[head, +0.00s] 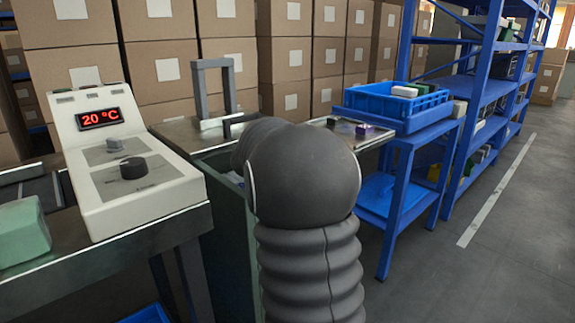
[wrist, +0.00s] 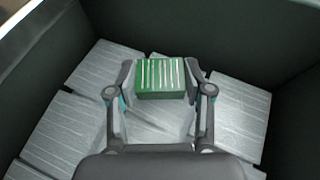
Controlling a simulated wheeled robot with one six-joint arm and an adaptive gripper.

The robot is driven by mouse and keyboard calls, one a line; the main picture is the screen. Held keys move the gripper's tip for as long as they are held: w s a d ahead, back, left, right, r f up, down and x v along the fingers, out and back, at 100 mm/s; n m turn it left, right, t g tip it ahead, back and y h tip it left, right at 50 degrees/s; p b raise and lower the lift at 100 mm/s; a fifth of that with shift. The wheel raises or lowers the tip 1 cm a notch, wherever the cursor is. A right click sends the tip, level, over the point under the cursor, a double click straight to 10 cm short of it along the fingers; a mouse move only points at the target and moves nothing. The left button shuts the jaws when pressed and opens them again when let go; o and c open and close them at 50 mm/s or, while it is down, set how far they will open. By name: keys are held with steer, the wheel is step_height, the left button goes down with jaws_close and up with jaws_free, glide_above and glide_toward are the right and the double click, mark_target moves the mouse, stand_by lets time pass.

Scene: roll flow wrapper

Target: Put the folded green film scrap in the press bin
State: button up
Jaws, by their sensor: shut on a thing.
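The folded green film scrap (wrist: 160,80), a small green block with pale stripes on top, is between the fingers of my gripper (wrist: 160,88) in the wrist view. My gripper is shut on it. Below and around it are the dark walls of a bin (wrist: 42,62), which I take for the press bin. In the head view, my arm hides the gripper and the scrap. A dark green bin side (head: 229,245) shows beside my arm.
Silvery ribbed packs (wrist: 235,105) cover the bin floor. In the head view, a control panel (head: 140,200) reading 20 °C stands left, near a pale green block (head: 22,232). A blue crate (head: 375,106) sits on a blue stand at right; the floor beyond is clear.

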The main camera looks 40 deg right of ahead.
steer(key=shift+f+b, duration=0.65)
steer(key=shift+f, duration=0.1)
steer(key=o, duration=0.7)
steer(key=shift+o, duration=0.2)
steer(key=shift+r, duration=0.1)
steer(key=shift+r+p, duration=0.25)
steer(key=shift+p, duration=0.05)
steer(key=shift+r+p+v, duration=0.1)
steer(key=shift+p+v, duration=0.15)
steer(key=shift+v, duration=1.7)
steer(key=shift+r+p+v, duration=0.15)
steer(key=shift+p+v, duration=0.1)
steer(key=shift+v, duration=1.7)
steer(key=shift+d, duration=0.1)
